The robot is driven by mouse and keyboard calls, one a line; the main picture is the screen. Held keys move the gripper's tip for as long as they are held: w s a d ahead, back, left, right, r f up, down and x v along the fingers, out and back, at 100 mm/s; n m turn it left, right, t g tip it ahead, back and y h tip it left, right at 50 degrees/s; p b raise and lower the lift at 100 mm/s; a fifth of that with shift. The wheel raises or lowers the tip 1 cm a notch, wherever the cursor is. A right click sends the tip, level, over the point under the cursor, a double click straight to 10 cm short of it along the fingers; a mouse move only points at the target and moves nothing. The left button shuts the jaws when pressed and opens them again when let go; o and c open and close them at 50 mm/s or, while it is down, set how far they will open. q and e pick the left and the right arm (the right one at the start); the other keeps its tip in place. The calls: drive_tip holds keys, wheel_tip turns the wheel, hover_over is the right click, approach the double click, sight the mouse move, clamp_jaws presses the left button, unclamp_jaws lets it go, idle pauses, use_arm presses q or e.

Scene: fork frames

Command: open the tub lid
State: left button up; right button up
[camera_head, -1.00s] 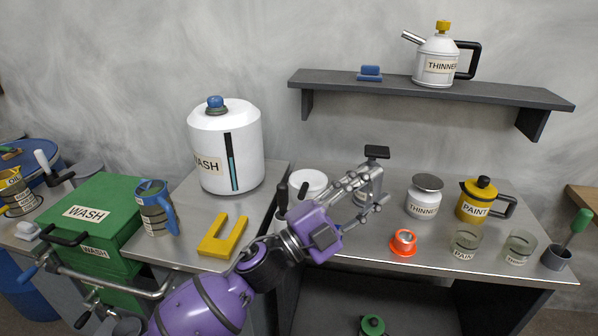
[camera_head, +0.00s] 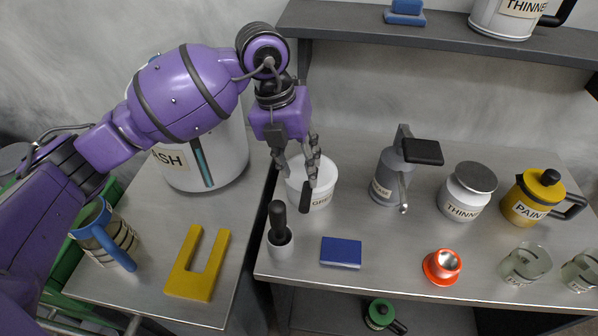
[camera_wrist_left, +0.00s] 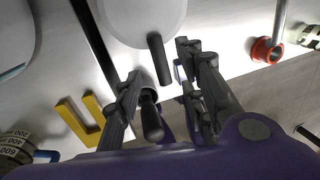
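The tub is white and round with a white lid and a label reading "GRE..." (camera_head: 320,192). It stands on the steel bench, partly hidden behind my left gripper (camera_head: 299,174). A black tab (camera_head: 305,197) sticks out from the lid's near side. In the left wrist view, the white lid (camera_wrist_left: 143,18) lies beyond the fingertips. The tab (camera_wrist_left: 159,59) points into the gap between the fingers. My left gripper (camera_wrist_left: 160,62) is open, pointing down above the tub's near side, with nothing visibly held. Whether a finger touches the lid is unclear. My right gripper is not in view.
A black-handled tool stands in a grey cup (camera_head: 280,246) just in front of the tub. A blue block (camera_head: 341,252) lies nearby. A grey can (camera_head: 389,178) and a thinner jar (camera_head: 467,192) stand right. A yellow U-shaped piece (camera_head: 186,280) lies left. A shelf (camera_head: 350,29) runs behind.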

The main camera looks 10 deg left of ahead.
sight(305, 198)
use_arm(q)
drive_tip(key=shift+n, duration=0.3)
drive_tip(key=s+f, duration=0.1)
drive_tip(key=s+d+f, duration=0.1)
drive_tip(key=s, duration=0.1)
drive_tip(key=shift+f, duration=0.4)
drive_tip(key=f, duration=0.1)
drive_tip(key=w+f, duration=0.1)
drive_tip(key=f, duration=0.1)
drive_tip(key=shift+d, duration=0.1)
drive_tip(key=shift+s+d+f, duration=0.2)
drive_tip(key=shift+f, duration=0.45)
drive_tip(key=shift+w, duration=0.15)
drive_tip(key=shift+c, duration=0.5)
clamp_jaws()
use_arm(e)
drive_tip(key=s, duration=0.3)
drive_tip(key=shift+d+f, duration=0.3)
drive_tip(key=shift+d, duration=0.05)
